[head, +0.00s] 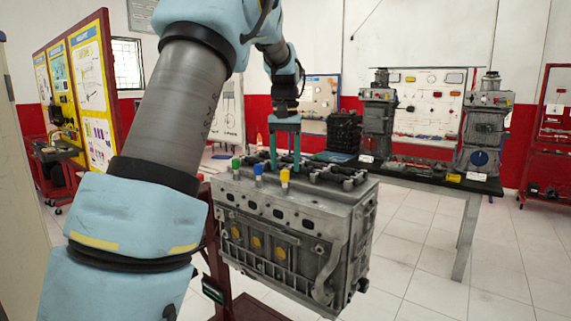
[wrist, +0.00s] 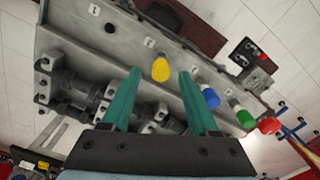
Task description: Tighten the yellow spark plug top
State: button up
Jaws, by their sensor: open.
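The yellow spark plug top (head: 284,178) stands upright on the top edge of the grey engine block (head: 290,215). It also shows in the wrist view (wrist: 160,68). My gripper (head: 284,171) points down over the block, with two green fingers apart and nothing held. In the wrist view my gripper (wrist: 160,73) has a fingertip on each side of the yellow top, with a gap on both sides. I cannot tell how deep the top sits between the fingertips. A blue top (head: 259,170) and a green top (head: 236,164) stand in the same row to the left.
Dark rocker parts (head: 335,172) rise along the block's top near the fingers. A workbench (head: 430,176) with engine units stands behind. The tiled floor at right is clear.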

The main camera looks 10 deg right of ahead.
jog(key=shift+f, duration=0.8)
jog(key=shift+c, duration=0.3)
grip_shut()
